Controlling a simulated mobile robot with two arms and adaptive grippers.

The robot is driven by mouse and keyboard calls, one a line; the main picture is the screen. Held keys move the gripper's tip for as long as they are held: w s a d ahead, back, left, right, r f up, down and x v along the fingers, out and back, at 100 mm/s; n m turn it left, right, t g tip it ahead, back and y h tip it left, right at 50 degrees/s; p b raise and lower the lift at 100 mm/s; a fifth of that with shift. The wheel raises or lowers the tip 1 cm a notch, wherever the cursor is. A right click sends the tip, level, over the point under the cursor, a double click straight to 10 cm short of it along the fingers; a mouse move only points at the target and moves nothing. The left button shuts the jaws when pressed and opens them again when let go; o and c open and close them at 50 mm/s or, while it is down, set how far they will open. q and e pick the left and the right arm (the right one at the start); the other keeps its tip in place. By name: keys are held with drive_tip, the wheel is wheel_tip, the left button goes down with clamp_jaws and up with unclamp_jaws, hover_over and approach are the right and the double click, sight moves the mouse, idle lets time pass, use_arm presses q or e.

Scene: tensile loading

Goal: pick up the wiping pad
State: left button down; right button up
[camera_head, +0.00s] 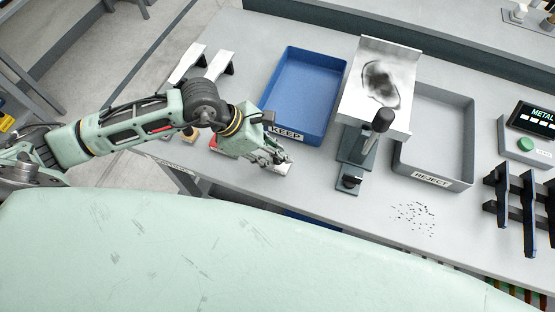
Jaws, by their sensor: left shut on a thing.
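My left gripper (276,157) reaches in from the left and is low over the grey table, just in front of the blue KEEP tray. Its fingers are shut on a small pale thing (284,168), which looks like the wiping pad. The fingers hide most of it, and I cannot tell whether it still touches the table. My right gripper is not in view.
The blue KEEP tray (309,82) is behind my gripper. A stand with a smudged metal plate (401,57) and black-knobbed lever (382,121) is to its right, then the grey REJECT tray (464,116). Dark crumbs (413,216) lie in front. Black racks (502,190) stand far right.

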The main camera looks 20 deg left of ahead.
use_arm(q)
drive_tip(key=shift+r, duration=0.15)
drive_tip(key=shift+r+b, duration=0.45)
drive_tip(key=shift+r, duration=0.2)
drive_tip(key=r, duration=0.1)
drive_tip(key=d+r+b, duration=0.1)
drive_tip(key=shift+w+r, duration=0.1)
drive_tip(key=shift+r, duration=0.3)
drive_tip(key=w+d+r+b, duration=0.2)
drive_tip(key=d+r, duration=0.4)
drive_tip(key=d, duration=0.4)
drive_tip(key=shift+d+r+b, duration=0.2)
drive_tip(key=shift+r+b, duration=0.15)
drive_tip(key=shift+b, duration=0.25)
drive_tip(key=shift+w, duration=0.1)
